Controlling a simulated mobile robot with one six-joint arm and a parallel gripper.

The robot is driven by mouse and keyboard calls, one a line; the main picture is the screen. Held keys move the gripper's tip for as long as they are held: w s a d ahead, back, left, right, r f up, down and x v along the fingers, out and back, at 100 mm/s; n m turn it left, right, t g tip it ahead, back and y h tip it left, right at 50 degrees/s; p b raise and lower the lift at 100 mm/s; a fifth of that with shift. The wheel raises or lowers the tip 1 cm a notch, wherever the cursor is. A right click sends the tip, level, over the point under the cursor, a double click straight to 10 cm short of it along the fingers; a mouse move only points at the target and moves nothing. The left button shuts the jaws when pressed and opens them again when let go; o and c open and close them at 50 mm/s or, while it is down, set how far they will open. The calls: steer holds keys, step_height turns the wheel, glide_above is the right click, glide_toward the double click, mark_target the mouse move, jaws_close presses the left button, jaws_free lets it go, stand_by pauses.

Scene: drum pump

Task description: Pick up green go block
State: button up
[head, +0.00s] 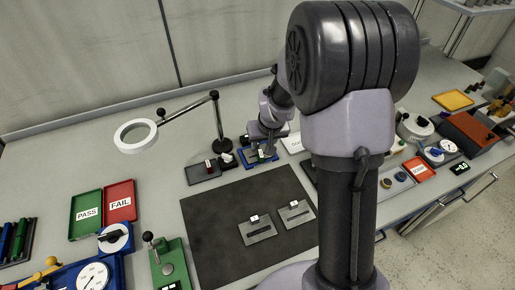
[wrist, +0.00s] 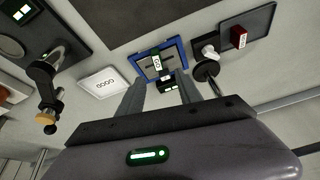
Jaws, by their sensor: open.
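The green go block (wrist: 156,57), with a white label, stands in a blue-rimmed tray (wrist: 178,46) in the wrist view. The tray also shows in the head view (head: 247,164), where my gripper (head: 267,150) hangs over it and largely hides the block. In the wrist view my gripper (wrist: 160,84) is open, its two fingers pointing at the tray with the block between their lines. The fingers look apart from the block. A small dark piece with a green-lit display (wrist: 170,87) sits at the tray's near edge.
A dark tray with a red block (wrist: 239,37), a white piece (wrist: 208,50) and the round lamp base (wrist: 206,70) are close on the right in the wrist view. A white labelled card (wrist: 103,83) lies left. The magnifier arm (head: 216,115) rises nearby.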

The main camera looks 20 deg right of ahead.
mark_target(260, 151)
steer(key=b+x, duration=0.1)
steer(key=x, duration=0.4)
steer(key=shift+f, duration=0.2)
steer(key=x, duration=0.1)
steer(key=b+x, duration=0.1)
steer(key=x, duration=0.1)
steer(key=b+x, duration=0.1)
steer(key=x, duration=0.1)
steer(key=shift+w+d, duration=0.35)
steer(key=shift+d, duration=0.05)
jaws_close()
